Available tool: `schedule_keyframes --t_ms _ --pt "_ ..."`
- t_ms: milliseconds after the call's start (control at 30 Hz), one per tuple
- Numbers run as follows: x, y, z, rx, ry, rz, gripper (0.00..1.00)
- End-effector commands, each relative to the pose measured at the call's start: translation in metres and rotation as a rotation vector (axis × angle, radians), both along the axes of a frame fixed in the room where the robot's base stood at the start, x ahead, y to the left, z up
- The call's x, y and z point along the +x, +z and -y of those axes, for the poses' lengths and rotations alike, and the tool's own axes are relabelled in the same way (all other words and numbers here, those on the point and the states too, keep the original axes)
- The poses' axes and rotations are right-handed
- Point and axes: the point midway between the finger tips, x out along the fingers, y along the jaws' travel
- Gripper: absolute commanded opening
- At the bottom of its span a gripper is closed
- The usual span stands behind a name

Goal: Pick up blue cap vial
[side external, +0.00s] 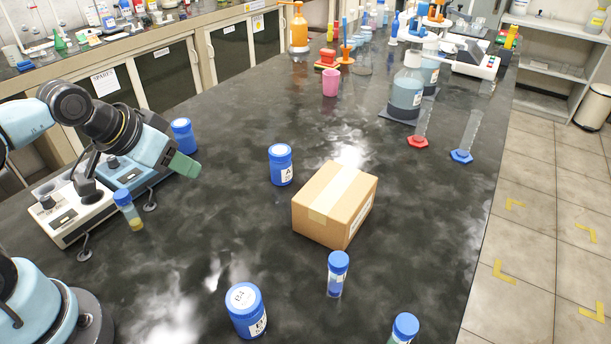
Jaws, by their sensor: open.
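Several slim vials with blue caps are in the side external view. One vial (336,275) stands upright in front of the cardboard box. Another vial (404,329) is at the bottom edge, partly cut off. A third vial (129,212), with yellowish contents, is at the left beside the white bench device and looks tilted. My gripper (185,166) is at the upper left, above the bench, with its greenish end pointing right and down. It is open and apart from all the vials. The gap between its fingers is not clearly visible from this side.
A cardboard box (333,205) sits mid-bench. Wide blue jars stand behind it (281,165), near the front (246,311) and behind my gripper (183,135). A white device (75,213) is at left. Glassware and a pink cup (330,83) are farther back. Dark bench right of the box is clear.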

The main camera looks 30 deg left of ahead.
Motion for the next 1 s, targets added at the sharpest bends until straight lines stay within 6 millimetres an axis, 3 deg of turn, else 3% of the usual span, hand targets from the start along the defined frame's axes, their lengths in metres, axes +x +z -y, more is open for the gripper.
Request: schedule_keyframes --t_ms 33,167,467,633,800,1000 --pt "0.000 0.000 0.000 0.000 0.000 0.000 0.43" --pt "0.000 0.000 0.000 0.000 0.000 0.000 0.61" --pt "0.000 0.000 -0.004 0.006 0.004 -0.013 0.61" --pt "-0.010 0.003 -0.040 0.055 0.027 -0.175 0.61" --pt "-0.036 0.010 -0.086 0.062 0.023 -0.426 0.61" --pt "-0.060 0.020 -0.113 0.015 -0.007 -0.597 0.61"
